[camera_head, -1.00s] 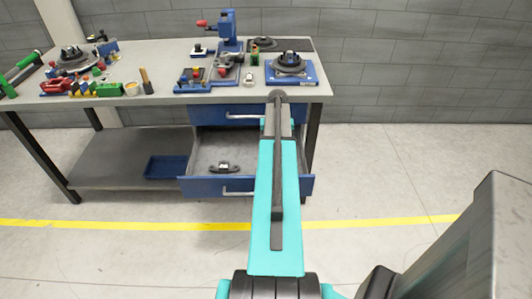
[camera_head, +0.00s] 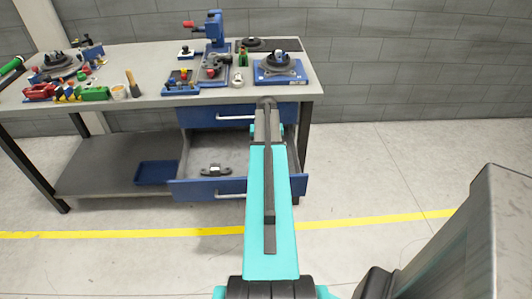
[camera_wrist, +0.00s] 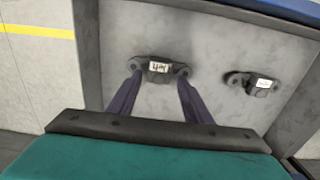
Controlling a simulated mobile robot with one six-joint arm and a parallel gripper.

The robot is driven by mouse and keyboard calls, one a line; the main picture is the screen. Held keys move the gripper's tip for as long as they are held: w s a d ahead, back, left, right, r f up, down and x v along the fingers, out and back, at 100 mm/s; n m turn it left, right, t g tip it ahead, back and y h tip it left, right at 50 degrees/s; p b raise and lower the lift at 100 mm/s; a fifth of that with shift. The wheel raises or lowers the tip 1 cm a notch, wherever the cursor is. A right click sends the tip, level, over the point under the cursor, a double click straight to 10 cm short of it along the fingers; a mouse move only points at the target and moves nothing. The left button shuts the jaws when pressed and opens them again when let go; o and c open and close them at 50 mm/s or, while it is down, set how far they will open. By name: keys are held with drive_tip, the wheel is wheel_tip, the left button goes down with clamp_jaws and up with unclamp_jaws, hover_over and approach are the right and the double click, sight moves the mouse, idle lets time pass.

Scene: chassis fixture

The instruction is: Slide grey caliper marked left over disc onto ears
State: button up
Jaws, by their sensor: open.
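In the wrist view, two dark grey calipers lie in the open drawer. One caliper (camera_wrist: 158,68) has a white label whose lettering I cannot read surely; the other caliper (camera_wrist: 258,83), to its right, has a label too small to read. My gripper (camera_wrist: 159,79) is open, its two dark fingers pointing at the first caliper, one toward each end. I cannot tell whether they touch it. In the head view, one caliper (camera_head: 215,169) shows in the drawer, and my arm hides the gripper. A dark disc assembly (camera_head: 279,66) sits on a blue base on the bench's right.
The open drawer (camera_head: 222,188) has a blue front with a handle; a shut drawer (camera_head: 222,116) is above it. The bench top (camera_head: 150,60) holds a blue press (camera_head: 213,30), another disc assembly (camera_head: 58,66) and several small parts. A blue tray (camera_head: 156,173) lies on the lower shelf.

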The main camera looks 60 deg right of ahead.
drive_tip(key=shift+f+b, duration=1.15)
drive_tip(key=shift+f, duration=1.55)
drive_tip(key=c, duration=1.1)
drive_tip(key=shift+r, duration=0.15)
drive_tip(key=shift+r+p, duration=0.9)
drive_tip(key=shift+r, duration=0.1)
drive_tip(key=shift+r+p, duration=1)
drive_tip(key=shift+r, duration=0.4)
